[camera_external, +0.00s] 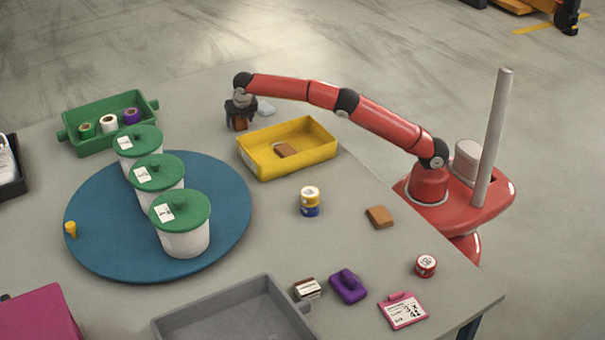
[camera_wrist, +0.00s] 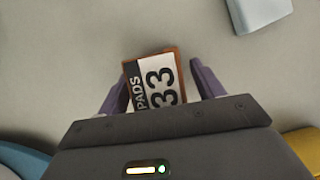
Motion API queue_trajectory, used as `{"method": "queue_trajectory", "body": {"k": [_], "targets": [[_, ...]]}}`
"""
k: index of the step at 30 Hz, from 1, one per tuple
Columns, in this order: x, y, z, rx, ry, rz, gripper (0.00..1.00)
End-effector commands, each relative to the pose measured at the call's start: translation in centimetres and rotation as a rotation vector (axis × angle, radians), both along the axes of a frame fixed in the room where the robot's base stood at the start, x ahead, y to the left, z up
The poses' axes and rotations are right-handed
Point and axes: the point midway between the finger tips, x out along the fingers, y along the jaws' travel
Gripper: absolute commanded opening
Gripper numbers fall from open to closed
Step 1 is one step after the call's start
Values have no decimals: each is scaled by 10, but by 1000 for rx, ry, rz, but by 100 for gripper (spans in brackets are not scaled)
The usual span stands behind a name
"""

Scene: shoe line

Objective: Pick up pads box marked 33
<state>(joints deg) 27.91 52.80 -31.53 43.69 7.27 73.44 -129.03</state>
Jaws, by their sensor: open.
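The pads box marked 33 (camera_wrist: 155,82) is brown with a white label reading "PADS 33" in the wrist view. It lies on the grey table between the two purple fingers of my gripper (camera_wrist: 160,88), which are open on either side of it. I cannot tell whether the fingers touch it. In the external view my gripper (camera_external: 238,120) points down at the back of the table, behind the yellow tray. The brown box (camera_external: 240,124) shows only in part there, among the fingers.
A pale block (camera_external: 266,107) lies just right of my gripper. The yellow tray (camera_external: 262,169) with a brown piece inside stands in front. A blue turntable (camera_external: 105,240) with white, green-lidded tubs and a green bin (camera_external: 92,146) are to the left.

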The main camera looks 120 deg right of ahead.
Motion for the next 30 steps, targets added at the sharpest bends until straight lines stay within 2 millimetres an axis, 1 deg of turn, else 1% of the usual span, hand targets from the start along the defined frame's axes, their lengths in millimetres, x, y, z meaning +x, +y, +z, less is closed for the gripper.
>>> {"method": "queue_trajectory", "body": {"k": [4, 15, 23, 26, 30], "targets": [[0, 0, 1, 0, 0, 0, 66], [0, 0, 1, 1, 0, 0, 18], [0, 0, 3, 0, -1, 0, 18], [0, 0, 8, 1, -1, 0, 18], [0, 0, 26, 0, -3, -1, 18]]}}
